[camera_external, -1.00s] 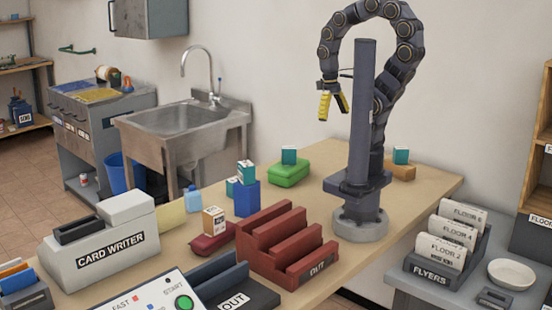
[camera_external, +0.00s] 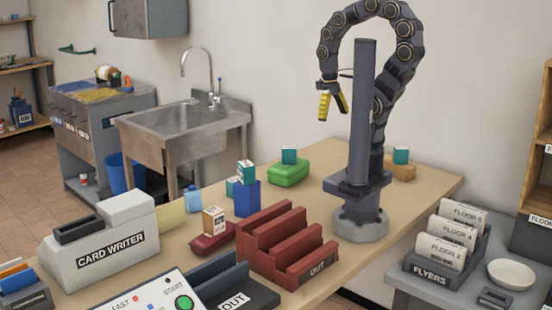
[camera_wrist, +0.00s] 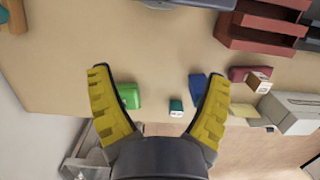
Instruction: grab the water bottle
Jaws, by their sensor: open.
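A small light blue bottle with a darker blue cap (camera_external: 193,199) stands upright on the table, between the card writer and the blue block. It is the only bottle-like thing I make out on the table. My gripper (camera_external: 333,108) hangs high above the far part of the table, to the right of the bottle and well apart from it. Its yellow fingers are spread with nothing between them. In the wrist view my gripper (camera_wrist: 160,78) is also open and empty over the tabletop. I cannot clearly make out the bottle there.
A card writer (camera_external: 100,245), a small labelled box (camera_external: 213,222), a dark red case (camera_external: 212,240) and a blue block (camera_external: 247,199) surround the bottle. A green case (camera_external: 288,174) lies farther back. A red stepped rack (camera_external: 285,245) stands in front. Bare table (camera_external: 310,205) lies beyond the rack.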

